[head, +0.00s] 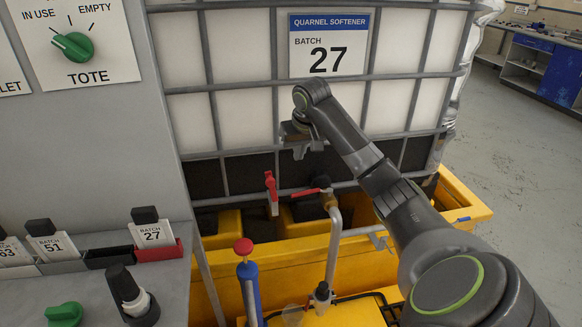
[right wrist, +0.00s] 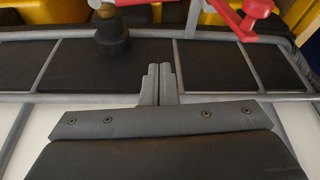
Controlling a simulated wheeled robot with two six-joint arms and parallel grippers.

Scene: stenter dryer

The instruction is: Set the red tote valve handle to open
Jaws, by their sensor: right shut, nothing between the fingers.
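Two red handles show low in front of the caged tote (head: 245,110). One red handle (head: 271,187) stands upright on the left. The other, a red lever (head: 304,193), lies nearly level beside a brass fitting (head: 328,198) on a grey pipe. I cannot tell for sure which is the tote valve handle. My left gripper is out of view.
A yellow bund (head: 465,205) surrounds the tote's base. A blue cylinder with a red knob (head: 245,248) stands in front. A grey cabinet (head: 110,130) with a green TOTE knob (head: 73,46) and batch cards (head: 152,233) is at left. Floor is clear at right.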

